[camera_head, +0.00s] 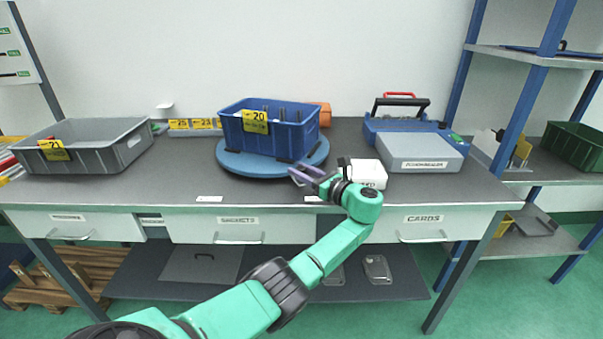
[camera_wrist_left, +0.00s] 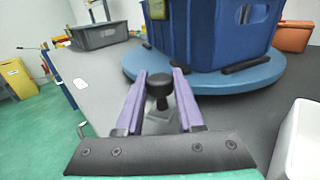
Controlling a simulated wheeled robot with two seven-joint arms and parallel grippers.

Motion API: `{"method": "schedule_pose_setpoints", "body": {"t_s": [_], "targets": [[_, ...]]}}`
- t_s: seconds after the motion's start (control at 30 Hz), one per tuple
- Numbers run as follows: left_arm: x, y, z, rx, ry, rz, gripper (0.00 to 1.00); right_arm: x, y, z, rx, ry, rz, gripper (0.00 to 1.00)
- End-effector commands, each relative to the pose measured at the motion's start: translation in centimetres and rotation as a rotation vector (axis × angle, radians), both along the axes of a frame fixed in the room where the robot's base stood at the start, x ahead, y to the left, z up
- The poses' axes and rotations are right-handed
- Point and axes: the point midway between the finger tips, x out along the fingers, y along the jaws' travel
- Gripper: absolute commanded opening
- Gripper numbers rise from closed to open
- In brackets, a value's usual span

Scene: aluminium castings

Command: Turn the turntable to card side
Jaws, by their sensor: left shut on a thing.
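The round blue turntable (camera_head: 232,162) sits on the grey bench with a blue crate (camera_head: 285,142) on it. The crate's front face carries a yellow card (camera_head: 254,121) marked 20. The turntable's rim also shows in the left wrist view (camera_wrist_left: 265,75). My left gripper (camera_head: 302,172) is at the front right edge of the turntable. The knob is hidden in the head view. My right gripper is not in view.
A white box (camera_head: 368,176) stands close to the right of my left gripper. A grey-lidded case (camera_head: 421,151) lies farther right, and a grey crate (camera_head: 108,151) stands at the bench's left. An orange bin (camera_head: 325,113) is behind the turntable. The bench left of the turntable is fairly clear.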

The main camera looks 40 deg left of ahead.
Motion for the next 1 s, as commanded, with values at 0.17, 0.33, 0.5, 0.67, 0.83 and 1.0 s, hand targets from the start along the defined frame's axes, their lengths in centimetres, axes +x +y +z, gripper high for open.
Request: {"method": "schedule_pose_setpoints", "body": {"t_s": [0.17, 0.33, 0.5, 0.67, 0.83, 1.0], "targets": [[0.0, 0.1, 0.1, 0.001, -0.001, 0.001, 0.0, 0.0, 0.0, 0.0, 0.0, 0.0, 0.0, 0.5], [0.0, 0.1, 0.1, 0.001, -0.001, 0.002, 0.6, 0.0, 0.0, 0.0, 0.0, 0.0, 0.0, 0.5], [0.0, 0.1, 0.1, 0.0, -0.001, 0.001, 0.66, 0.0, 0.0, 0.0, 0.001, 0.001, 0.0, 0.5], [0.0, 0.0, 0.0, 0.0, -0.001, 0.0, 0.66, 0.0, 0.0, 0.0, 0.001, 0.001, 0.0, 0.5], [-0.2, -2.2, -0.1, -0.001, -0.002, -0.003, 0.66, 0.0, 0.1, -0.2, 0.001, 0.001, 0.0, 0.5], [-0.8, -7.1, -0.2, -0.002, -0.002, -0.004, 0.66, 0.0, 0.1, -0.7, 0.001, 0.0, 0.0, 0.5]]}}
